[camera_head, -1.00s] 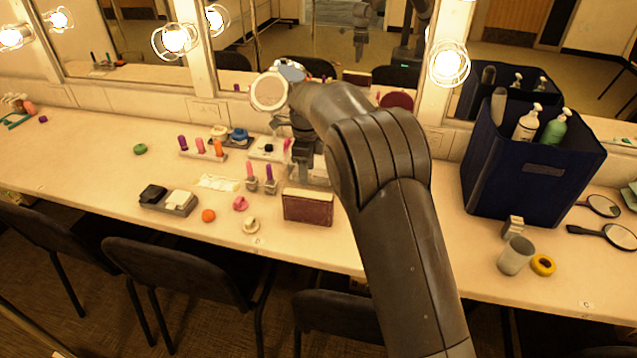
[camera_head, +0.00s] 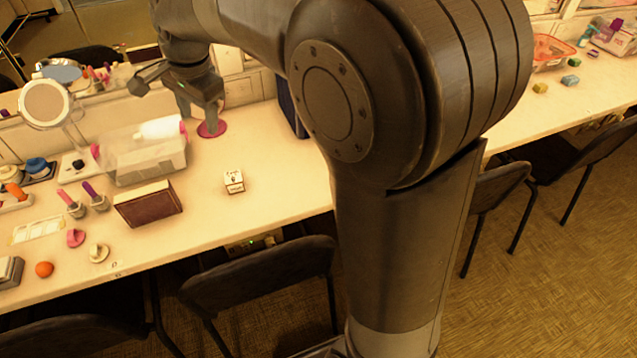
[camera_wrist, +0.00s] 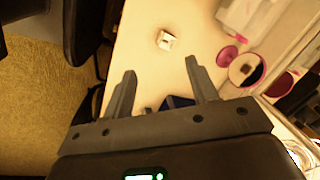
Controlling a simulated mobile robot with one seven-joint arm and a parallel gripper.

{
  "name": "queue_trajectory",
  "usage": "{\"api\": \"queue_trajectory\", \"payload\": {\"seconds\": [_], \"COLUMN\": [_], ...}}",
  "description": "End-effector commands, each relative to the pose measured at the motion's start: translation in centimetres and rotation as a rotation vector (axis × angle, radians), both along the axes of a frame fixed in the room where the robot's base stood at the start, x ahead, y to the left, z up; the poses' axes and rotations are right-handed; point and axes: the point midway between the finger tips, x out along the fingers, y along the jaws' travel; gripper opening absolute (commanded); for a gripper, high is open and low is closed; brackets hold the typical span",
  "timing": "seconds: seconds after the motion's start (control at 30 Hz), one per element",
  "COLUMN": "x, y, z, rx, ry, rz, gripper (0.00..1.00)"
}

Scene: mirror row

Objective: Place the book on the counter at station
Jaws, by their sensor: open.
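The book (camera_head: 150,204) is dark red with a tan upper face and stands on the counter (camera_head: 260,165), left of centre in the head view. It is in front of a clear bin and is not visible in the wrist view. My gripper (camera_head: 198,118) is above the counter, behind and to the right of the book and apart from it. In the wrist view my gripper (camera_wrist: 160,78) is open, with nothing between its fingers. My arm hides part of the counter.
A small white cube (camera_head: 234,181) sits right of the book; it also shows in the wrist view (camera_wrist: 166,40). A clear bin (camera_head: 145,155), nail polish bottles (camera_head: 95,198) and a round mirror (camera_head: 45,103) are nearby. Chairs (camera_head: 265,275) line the front. Bare counter surrounds the cube.

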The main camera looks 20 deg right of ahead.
Motion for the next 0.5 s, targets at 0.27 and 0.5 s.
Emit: {"api": "queue_trajectory", "payload": {"seconds": [0.27,0.5], "x": [-8.4,-16.0], "y": [-7.4,-12.0], "z": [2.6,2.0], "rx": [-0.069,-0.188], "ry": [-0.14,-0.249], "rz": [0.282,0.528], "gripper": [0.54,0.54]}}
